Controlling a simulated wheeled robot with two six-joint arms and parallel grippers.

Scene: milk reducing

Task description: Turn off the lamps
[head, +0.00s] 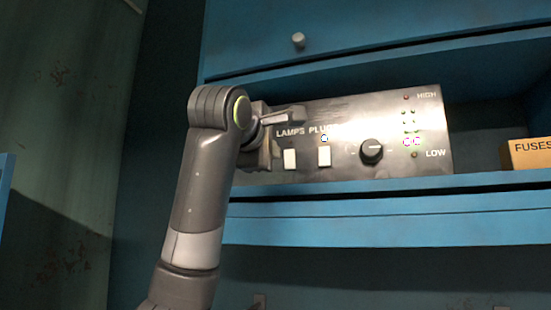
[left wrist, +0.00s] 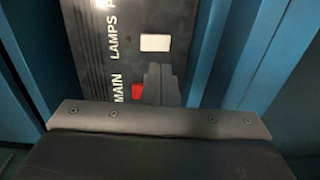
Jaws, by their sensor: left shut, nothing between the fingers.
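A metal control panel (head: 345,115) stands on a blue shelf, with labels LAMPS, one starting PLU, HIGH and LOW. Under LAMPS is a white switch (head: 290,159); it also shows in the left wrist view (left wrist: 155,42). My left gripper (head: 300,113) is shut and empty, at the panel's left end, above and left of the lamps switch. In the left wrist view its fingertips (left wrist: 160,67) point toward the lamps switch, beside a red switch (left wrist: 137,91) by the word MAIN. I cannot tell whether the fingers touch the panel. My right gripper is not in view.
A second white switch (head: 324,156) and a black knob (head: 371,151) are right of the lamps switch. Small indicator lights (head: 410,125) are at the panel's right end. A FUSES box (head: 527,154) stands on the shelf (head: 375,205) at the right. A blue drawer (head: 350,38) is above.

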